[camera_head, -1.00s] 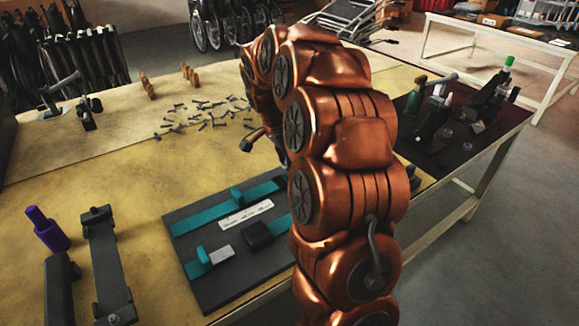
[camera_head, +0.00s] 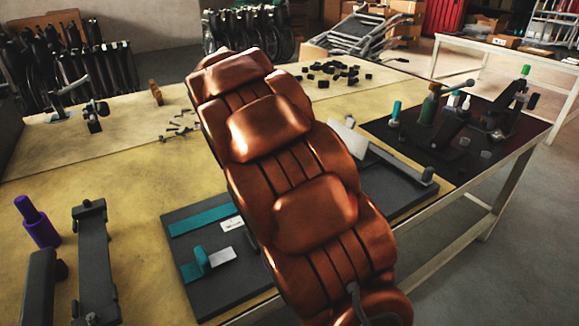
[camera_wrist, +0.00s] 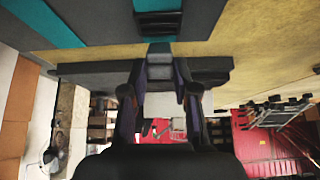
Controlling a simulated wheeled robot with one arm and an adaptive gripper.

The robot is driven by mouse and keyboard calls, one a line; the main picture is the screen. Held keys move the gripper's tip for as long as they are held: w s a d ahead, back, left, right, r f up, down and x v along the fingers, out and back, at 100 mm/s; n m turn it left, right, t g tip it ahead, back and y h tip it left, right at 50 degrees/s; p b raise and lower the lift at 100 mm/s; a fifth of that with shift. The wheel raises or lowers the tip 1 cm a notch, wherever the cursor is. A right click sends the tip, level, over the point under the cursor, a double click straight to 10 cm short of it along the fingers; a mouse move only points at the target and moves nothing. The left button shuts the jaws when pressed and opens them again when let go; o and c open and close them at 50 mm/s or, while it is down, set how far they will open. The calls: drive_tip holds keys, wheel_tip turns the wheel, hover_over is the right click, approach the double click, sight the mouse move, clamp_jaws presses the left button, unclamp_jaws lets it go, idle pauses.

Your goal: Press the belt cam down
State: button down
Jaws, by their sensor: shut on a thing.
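My gripper (camera_wrist: 160,82) shows in the wrist view with its two dark fingers on either side of a grey tab (camera_wrist: 160,70), shut on it. I cannot tell for sure which part is the belt cam. In the head view the dark board (camera_head: 215,295) bears a teal strip (camera_head: 200,219) and a teal block (camera_head: 196,264) with a pale tab (camera_head: 222,256). My arm hides the board's middle and my gripper there.
A grey bar (camera_head: 400,160) and pale plate (camera_head: 347,137) stand right of my arm. A purple peg (camera_head: 37,225) and dark clamp (camera_head: 95,265) are at left. A dark mat (camera_head: 400,125) with bottles and tools lies at right.

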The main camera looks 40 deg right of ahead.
idle(0.3)
drive_tip(key=c, duration=0.9)
unclamp_jaws()
drive_tip(key=v, duration=1.2)
